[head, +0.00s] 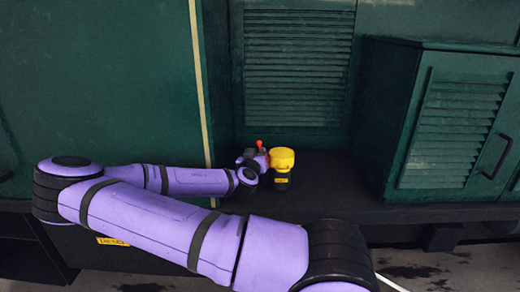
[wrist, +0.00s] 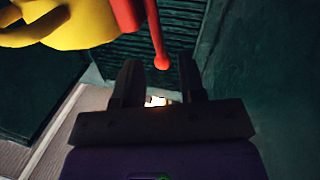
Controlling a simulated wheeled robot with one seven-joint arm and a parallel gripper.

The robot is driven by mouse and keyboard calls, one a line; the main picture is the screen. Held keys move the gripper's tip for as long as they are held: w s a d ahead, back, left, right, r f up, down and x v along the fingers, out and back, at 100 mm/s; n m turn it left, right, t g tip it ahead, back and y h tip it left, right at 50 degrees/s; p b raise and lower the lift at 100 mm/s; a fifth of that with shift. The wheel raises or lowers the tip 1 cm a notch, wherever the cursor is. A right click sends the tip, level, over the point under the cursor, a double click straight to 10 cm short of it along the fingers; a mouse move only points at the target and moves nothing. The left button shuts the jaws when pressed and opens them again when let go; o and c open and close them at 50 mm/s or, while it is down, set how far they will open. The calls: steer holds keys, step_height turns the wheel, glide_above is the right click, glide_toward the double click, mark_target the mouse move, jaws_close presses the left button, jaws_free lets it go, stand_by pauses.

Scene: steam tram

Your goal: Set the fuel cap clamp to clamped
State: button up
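The yellow fuel cap (head: 282,158) sits on a dark filler neck (head: 282,182) on the dark ledge. In the wrist view, the cap (wrist: 75,22) fills the upper left. The clamp shows there as a red lever (wrist: 157,38) with a round red tip, beside the cap. A small red part of the clamp (head: 259,144) shows in the head view, left of the cap. My gripper (wrist: 158,78) is open and empty; the lever tip appears between and beyond its fingertips. I cannot tell if they touch. In the head view, my wrist hides much of the clamp.
A green louvred cabinet (head: 445,125) stands on the ledge at the right. A louvred panel (head: 298,70) rises behind the cap, and a green wall (head: 95,85) is at the left. The ledge (head: 335,180) between cap and cabinet is clear.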

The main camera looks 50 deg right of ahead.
mark_target(260, 146)
steer(key=shift+x, duration=2.45)
jaws_close()
steer(key=shift+d, duration=0.1)
